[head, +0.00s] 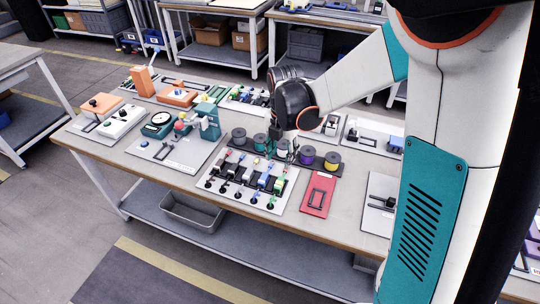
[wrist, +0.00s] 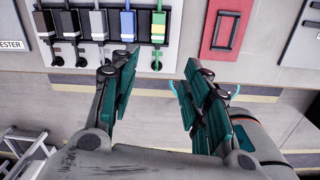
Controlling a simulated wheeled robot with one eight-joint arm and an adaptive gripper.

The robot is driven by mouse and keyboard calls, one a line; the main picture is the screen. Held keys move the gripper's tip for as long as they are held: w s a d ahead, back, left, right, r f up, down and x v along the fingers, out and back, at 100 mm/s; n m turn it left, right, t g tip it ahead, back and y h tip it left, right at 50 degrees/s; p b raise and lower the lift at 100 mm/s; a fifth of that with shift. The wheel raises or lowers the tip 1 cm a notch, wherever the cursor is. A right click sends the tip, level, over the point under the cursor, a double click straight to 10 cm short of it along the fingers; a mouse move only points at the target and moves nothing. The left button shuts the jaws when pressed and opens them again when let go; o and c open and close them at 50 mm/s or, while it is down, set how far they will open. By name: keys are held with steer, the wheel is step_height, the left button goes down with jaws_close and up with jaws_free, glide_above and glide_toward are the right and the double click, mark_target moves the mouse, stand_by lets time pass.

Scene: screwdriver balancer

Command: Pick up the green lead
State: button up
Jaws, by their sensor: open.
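The green lead (wrist: 158,25) is the rightmost in a row of leads on a white board, beside a blue lead (wrist: 128,25). In the head view the green lead (head: 279,185) shows near the board's right end. My gripper (wrist: 161,62) is open with nothing between its teal fingers. In the wrist view the green lead lies just beyond the gap between the fingertips, apart from them. In the head view my gripper (head: 288,150) is near the spools behind the board, and its fingers are hard to make out.
The white board (head: 215,186) stands near the table's front edge. A red panel (head: 318,193) lies right of it. Several coloured spools (head: 332,162) stand behind it. A grey panel with a teal device (head: 209,122) is to the left.

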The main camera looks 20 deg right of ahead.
steer(key=f+n, duration=0.2)
steer(key=b, duration=0.2)
glide_above(278, 185)
steer(key=f, duration=0.8)
steer(key=shift+s+f, duration=0.25)
steer(key=shift+f, duration=0.1)
steer(key=shift+w+f+b, duration=0.15)
steer(key=shift+f+b, duration=0.5)
steer(key=shift+f, duration=0.7)
steer(key=shift+w+f+b, duration=0.1)
steer(key=shift+f+b, duration=0.55)
steer(key=shift+f, duration=0.65)
steer(key=shift+r, duration=0.1)
steer(key=shift+c, duration=0.5)
jaws_close()
